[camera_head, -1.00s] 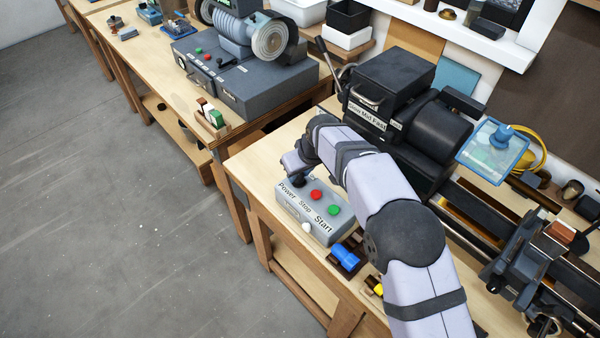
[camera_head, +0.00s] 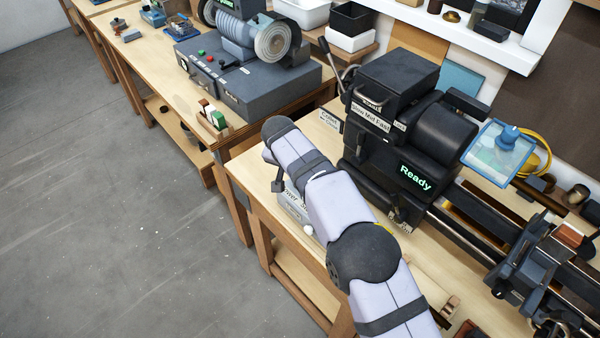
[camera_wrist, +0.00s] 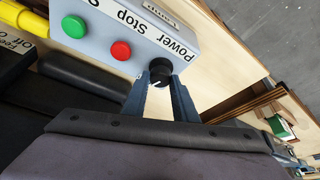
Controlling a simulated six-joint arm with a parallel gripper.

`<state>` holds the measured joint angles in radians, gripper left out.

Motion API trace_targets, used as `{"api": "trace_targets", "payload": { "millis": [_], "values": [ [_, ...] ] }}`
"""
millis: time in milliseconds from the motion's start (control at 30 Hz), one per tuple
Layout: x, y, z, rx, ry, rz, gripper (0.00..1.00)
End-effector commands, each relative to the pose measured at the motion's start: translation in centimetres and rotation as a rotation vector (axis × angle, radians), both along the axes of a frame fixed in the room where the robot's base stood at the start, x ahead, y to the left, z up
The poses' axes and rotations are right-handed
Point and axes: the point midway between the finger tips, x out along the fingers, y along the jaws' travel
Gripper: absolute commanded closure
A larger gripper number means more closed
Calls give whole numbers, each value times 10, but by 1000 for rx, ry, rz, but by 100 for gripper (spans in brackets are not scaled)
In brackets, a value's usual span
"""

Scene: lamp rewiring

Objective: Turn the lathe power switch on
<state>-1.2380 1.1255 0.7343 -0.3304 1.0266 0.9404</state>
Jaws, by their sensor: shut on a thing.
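The power switch is a round black knob (camera_wrist: 160,66) on the grey control box (camera_wrist: 92,48), beside the "Power" label in the wrist view. My gripper (camera_wrist: 160,82) is shut on the knob, one finger on each side. A small white mark shows at the knob's lower edge. A red button (camera_wrist: 121,50) and a green button (camera_wrist: 74,27) sit on the same box. In the head view my arm covers most of the box (camera_head: 293,207) and hides the knob. The black lathe (camera_head: 400,85) shows a green lit "Ready" (camera_head: 416,178).
A yellow part (camera_wrist: 22,17) lies beyond the box in the wrist view. A grey machine (camera_head: 250,85) stands on the neighbouring bench. A blue clear guard (camera_head: 497,152) is at the lathe's right. The floor left of the benches is clear.

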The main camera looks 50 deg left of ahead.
Motion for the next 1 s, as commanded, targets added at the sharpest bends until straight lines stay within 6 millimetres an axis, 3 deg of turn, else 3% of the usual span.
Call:
{"api": "trace_targets", "payload": {
  "millis": [400,1000],
  "values": [
    [-1,1,1,0,2,-157,97],
    [-1,1,0,1,3,-184,97]
  ]
}}
